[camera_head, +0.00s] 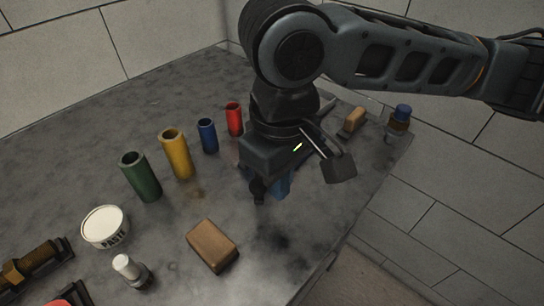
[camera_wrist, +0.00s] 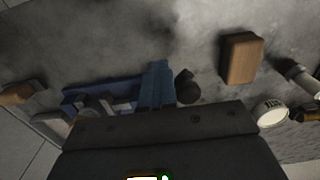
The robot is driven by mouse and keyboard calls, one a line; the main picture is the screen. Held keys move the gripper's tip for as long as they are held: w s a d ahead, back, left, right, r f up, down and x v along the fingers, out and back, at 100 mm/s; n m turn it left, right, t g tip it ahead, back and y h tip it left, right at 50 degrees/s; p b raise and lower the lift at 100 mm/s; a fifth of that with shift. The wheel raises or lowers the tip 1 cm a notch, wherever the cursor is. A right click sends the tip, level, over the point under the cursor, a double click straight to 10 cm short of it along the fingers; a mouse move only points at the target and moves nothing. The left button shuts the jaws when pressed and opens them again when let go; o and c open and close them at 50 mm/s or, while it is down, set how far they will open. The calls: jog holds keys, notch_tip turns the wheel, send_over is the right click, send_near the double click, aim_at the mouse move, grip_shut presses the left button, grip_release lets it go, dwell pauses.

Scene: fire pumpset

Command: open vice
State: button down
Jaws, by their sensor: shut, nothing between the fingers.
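The blue vice (camera_head: 281,183) is near the right side of the bench, mostly hidden behind my gripper in the head view. The wrist view shows more of the vice (camera_wrist: 155,85), with a blue upright block and a darker blue frame left of it. A black rounded knob (camera_wrist: 187,87) is just right of the block; it appears to be the vice's handle end. My gripper (camera_head: 262,168) is shut and empty, low over the vice. Its dark body fills the bottom of the wrist view and hides its fingertips. I cannot tell whether it touches the vice.
A brown block (camera_head: 212,246) lies in front on the grey bench. Green (camera_head: 141,177), yellow (camera_head: 176,155), blue (camera_head: 207,136) and red (camera_head: 234,119) cylinders stand to the left. A paste tub (camera_head: 105,227) is at left front. A wooden-handled brush (camera_head: 353,121) is behind right.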

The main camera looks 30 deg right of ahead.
jog(key=shift+s+a, duration=0.1)
jog(key=shift+a, duration=0.25)
jog(key=shift+w+a+p, duration=0.45)
jog(key=shift+a, duration=0.45)
jog(key=shift+w+a+p, duration=0.3)
jog(key=shift+a+p, duration=0.15)
jog(key=shift+a, duration=0.4)
jog(key=shift+w+a, duration=0.15)
jog(key=shift+w+a+p, duration=0.4)
jog(key=shift+w+a, duration=0.2)
dwell(0.3)
